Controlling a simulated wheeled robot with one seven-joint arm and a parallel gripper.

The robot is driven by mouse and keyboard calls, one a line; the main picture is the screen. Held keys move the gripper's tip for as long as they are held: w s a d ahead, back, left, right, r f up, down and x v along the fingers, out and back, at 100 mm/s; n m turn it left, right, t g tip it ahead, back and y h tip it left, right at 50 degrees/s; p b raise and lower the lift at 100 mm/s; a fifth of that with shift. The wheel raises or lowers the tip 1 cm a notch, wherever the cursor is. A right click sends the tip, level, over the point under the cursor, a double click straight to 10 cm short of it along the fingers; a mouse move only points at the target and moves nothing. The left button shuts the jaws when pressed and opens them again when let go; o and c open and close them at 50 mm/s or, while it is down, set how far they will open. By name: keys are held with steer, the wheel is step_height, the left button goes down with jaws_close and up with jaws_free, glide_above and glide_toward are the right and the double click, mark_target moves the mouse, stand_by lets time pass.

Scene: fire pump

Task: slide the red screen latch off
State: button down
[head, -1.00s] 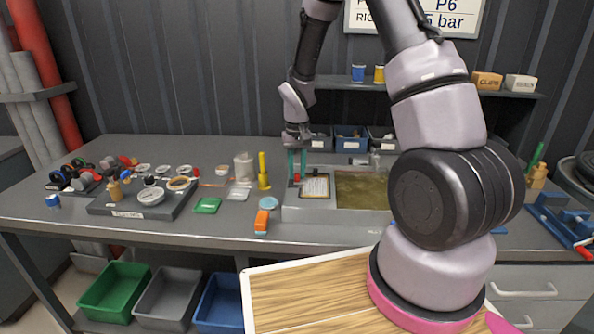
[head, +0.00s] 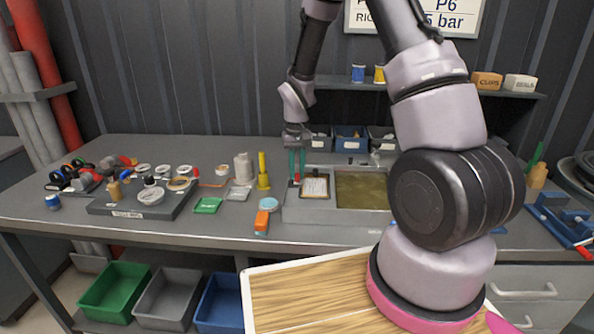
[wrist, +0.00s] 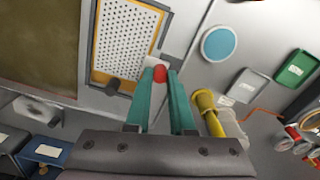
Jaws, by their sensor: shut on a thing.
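The red screen latch (wrist: 160,73) shows between the fingertips of my gripper (wrist: 157,85) in the wrist view. The teal fingers are shut on it, at the edge of a screen (wrist: 126,40) with a perforated white face and an orange-yellow frame. In the head view my gripper (head: 296,176) points down at the left side of the screen (head: 315,187), and the latch there is a tiny red spot. The screen sits in a grey unit (head: 330,212) beside a murky tank (head: 362,188). Most of the latch is hidden by the fingers.
A yellow bottle-like object (wrist: 208,112) stands close beside my fingers; it also shows in the head view (head: 263,172). A round blue-lidded dish (wrist: 218,44) and a green tray (wrist: 296,68) lie farther off. An orange item (head: 262,222) lies near the bench front.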

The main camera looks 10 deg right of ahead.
stand_by(0.6)
steer(key=shift+w+a, duration=0.3)
steer(key=shift+a, duration=0.5)
steer(key=c, duration=0.8)
jaws_free()
steer(key=shift+a, duration=0.1)
steer(key=shift+o, duration=0.2)
steer(key=shift+r, duration=0.1)
step_height(320, 180, up, 11)
